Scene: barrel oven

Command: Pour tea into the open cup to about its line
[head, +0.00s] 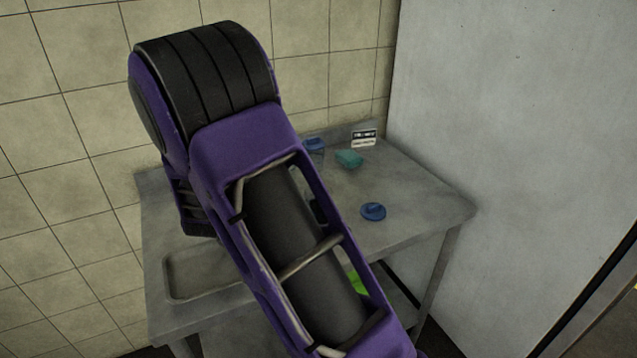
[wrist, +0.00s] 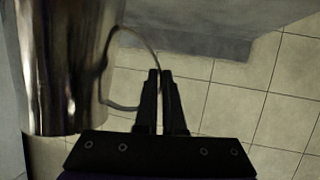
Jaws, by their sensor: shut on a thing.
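In the wrist view, my gripper (wrist: 163,100) is shut on the thin wire handle (wrist: 148,45) of a shiny metal pot (wrist: 65,65). The pot hangs at the left of the fingers, and its spout and contents are out of sight. In the head view, my purple arm covers the middle of the counter and hides the gripper and pot. A blue-topped cup (head: 315,146) stands at the back of the counter, partly behind the arm. A round blue lid (head: 373,211) lies flat toward the right. I cannot make out an open cup or its line.
The grey metal counter (head: 425,205) has a sunken basin (head: 185,285) at the left. A teal sponge-like block (head: 348,158) and a small black-and-white card (head: 364,138) are at the back. A pale wall panel (head: 500,150) bounds the right. Something bright green (head: 357,284) shows below.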

